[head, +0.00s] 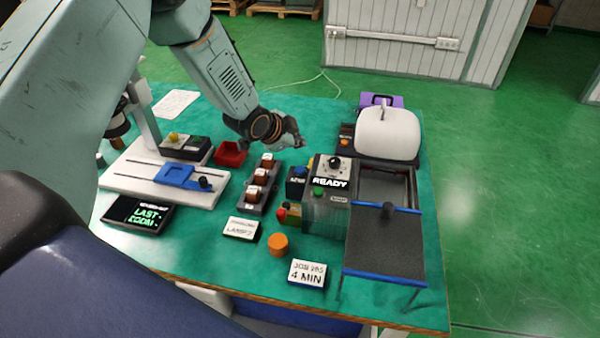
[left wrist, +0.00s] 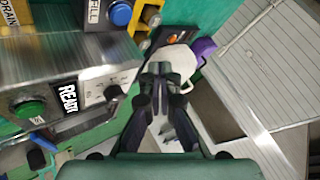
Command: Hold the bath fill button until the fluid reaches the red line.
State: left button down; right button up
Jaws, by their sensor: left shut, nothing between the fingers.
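The bath fill button is a blue button (left wrist: 120,13) on a box marked FILL at the top of the left wrist view. It also shows in the head view as a small blue button (head: 298,171) on a dark box left of the READY unit (head: 331,183). A greenish, see-through tank front (head: 325,216) is below that unit; I cannot make out a fluid level or red line. My left gripper (head: 299,141) is shut and empty, beyond the blue button. Its closed fingertips (left wrist: 160,69) are right of the button in the left wrist view. My right gripper is out of view.
A green button (head: 319,192) and a knob (head: 336,162) are on the READY unit. A white rounded cover (head: 388,133) stands at the back right. A red bin (head: 230,153) and a rack of brown blocks (head: 259,186) are to the left. An orange cylinder (head: 278,245) stands in front.

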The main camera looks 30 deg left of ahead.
aim_at(299, 170)
pick_arm(q)
jog(key=f+b, duration=0.3)
jog(key=f, duration=0.2)
jog(key=shift+w+f+b, duration=0.2)
jog(key=shift+f+b, duration=0.15)
jog(key=shift+b, duration=0.05)
jog(key=shift+f, duration=0.3)
jog(key=shift+s, duration=0.1)
jog(key=shift+f, duration=0.1)
dwell(0.5)
jog(key=shift+f+b, duration=0.45)
jog(key=shift+b, duration=0.05)
